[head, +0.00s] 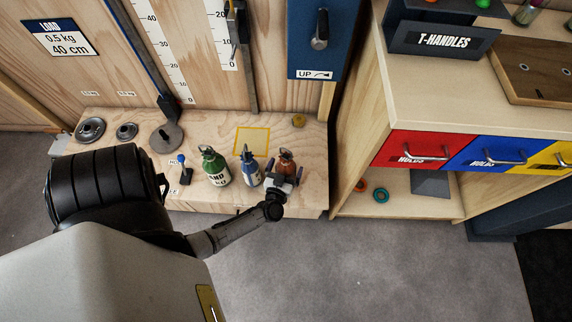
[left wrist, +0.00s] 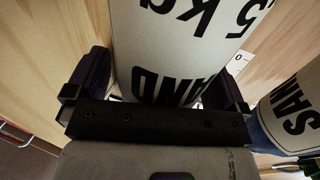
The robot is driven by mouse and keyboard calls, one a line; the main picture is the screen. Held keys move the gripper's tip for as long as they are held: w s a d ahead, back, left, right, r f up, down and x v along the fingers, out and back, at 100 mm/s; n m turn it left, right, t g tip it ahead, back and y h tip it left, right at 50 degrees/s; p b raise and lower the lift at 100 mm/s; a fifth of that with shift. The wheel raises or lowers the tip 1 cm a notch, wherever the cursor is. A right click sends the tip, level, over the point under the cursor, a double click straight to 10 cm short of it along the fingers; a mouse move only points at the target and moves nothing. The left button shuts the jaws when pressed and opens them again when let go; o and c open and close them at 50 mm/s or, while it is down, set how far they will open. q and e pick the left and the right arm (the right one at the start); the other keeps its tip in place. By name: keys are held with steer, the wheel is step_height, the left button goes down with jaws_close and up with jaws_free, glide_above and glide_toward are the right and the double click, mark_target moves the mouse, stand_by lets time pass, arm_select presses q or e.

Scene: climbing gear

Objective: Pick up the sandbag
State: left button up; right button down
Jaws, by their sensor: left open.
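Three sandbags with top loops stand in a row on the wooden bench: a green one (head: 215,168), a blue one (head: 248,172) and a brown-orange one (head: 287,160) on the right. My left gripper (head: 285,176) is open at the near side of the brown-orange bag. In the left wrist view its fingers (left wrist: 166,92) stand either side of a bag's white label (left wrist: 185,45), which reads SAND and 5 kg; whether they touch it I cannot tell. The blue bag (left wrist: 300,112) is close by on the right there. My right gripper is not in view.
A yellow outlined square (head: 252,139) lies behind the bags. Metal weight discs (head: 90,130) sit at the left of the bench, with a round plate (head: 166,138) nearer the bags. A shelf unit with coloured drawers (head: 486,152) stands at the right.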

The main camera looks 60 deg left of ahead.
arm_select(q)
steer(key=shift+w+a, duration=0.2)
steer(key=shift+s, duration=0.1)
steer(key=c, duration=1.8)
steer(key=shift+r, duration=0.15)
